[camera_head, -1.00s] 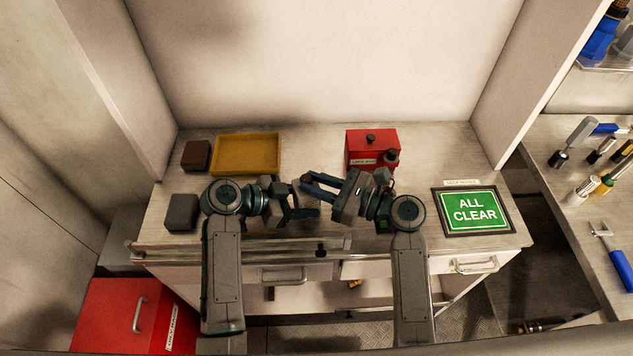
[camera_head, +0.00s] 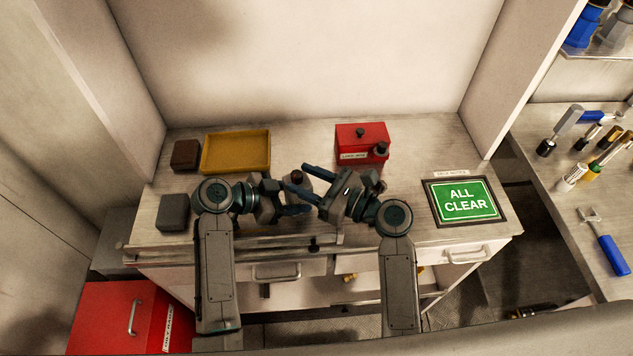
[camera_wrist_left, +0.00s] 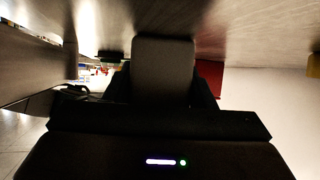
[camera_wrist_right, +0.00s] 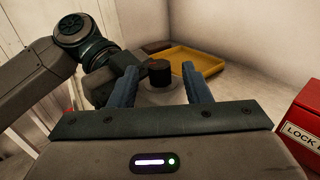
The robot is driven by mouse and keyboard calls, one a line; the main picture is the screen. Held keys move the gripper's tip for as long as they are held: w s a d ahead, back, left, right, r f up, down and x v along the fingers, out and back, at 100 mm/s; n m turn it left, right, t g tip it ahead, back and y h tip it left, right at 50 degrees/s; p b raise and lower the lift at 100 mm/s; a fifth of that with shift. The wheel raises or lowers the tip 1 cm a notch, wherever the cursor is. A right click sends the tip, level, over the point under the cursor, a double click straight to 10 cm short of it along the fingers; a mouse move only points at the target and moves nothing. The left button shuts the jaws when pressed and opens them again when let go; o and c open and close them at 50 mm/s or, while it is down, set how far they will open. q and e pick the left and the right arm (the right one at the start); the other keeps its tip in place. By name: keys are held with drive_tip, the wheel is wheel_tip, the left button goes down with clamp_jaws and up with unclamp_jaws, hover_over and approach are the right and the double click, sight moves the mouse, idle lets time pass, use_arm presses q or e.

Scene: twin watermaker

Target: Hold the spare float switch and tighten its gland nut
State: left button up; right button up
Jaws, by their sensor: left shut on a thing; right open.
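The float switch (camera_head: 308,184), a pale grey body with a dark round cap, stands between my two grippers in the head view. My left gripper (camera_head: 296,196) is shut on it; the left wrist view shows its grey body (camera_wrist_left: 162,70) close up between the fingers. The dark cap, seemingly the gland nut (camera_wrist_right: 160,72), shows in the right wrist view with the grey body below it. My right gripper (camera_wrist_right: 160,85) is open, its blue fingers to either side of the nut in that view. I cannot tell whether they touch it.
A red lock box (camera_head: 362,146) stands behind my right gripper. A yellow tray (camera_head: 236,172), a brown block (camera_head: 186,154) and a grey block (camera_head: 173,212) are at left. A green ALL CLEAR sign (camera_head: 464,199) lies at right. Tools lie on the right-hand bench (camera_head: 560,195).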

drive_tip(key=v, duration=1.2)
drive_tip(key=shift+w+a, duration=0.1)
drive_tip(key=w+a+n+g, duration=0.1)
drive_tip(key=w+g, duration=0.1)
drive_tip(key=w+a+f+n+g+y, duration=0.1)
drive_tip(key=g, duration=0.1)
drive_tip(key=w+a+f+n+g+y, duration=0.1)
drive_tip(key=w+n+g, duration=0.1)
drive_tip(key=shift+w, duration=0.3)
drive_tip(key=a+n+g, duration=0.1)
drive_tip(key=a+g, duration=0.1)
drive_tip(key=a, duration=0.1)
drive_tip(key=w+a+r+n+g, duration=0.1)
drive_tip(key=a+n+g, duration=0.1)
drive_tip(key=a+g, duration=0.1)
drive_tip(key=w+a+r+n+g, duration=0.1)
drive_tip(key=a+n+g, duration=0.1)
drive_tip(key=a, duration=0.1)
drive_tip(key=shift+w+y, duration=0.15)
drive_tip(key=shift+y, duration=0.15)
drive_tip(key=shift+d, duration=0.1)
clamp_jaws()
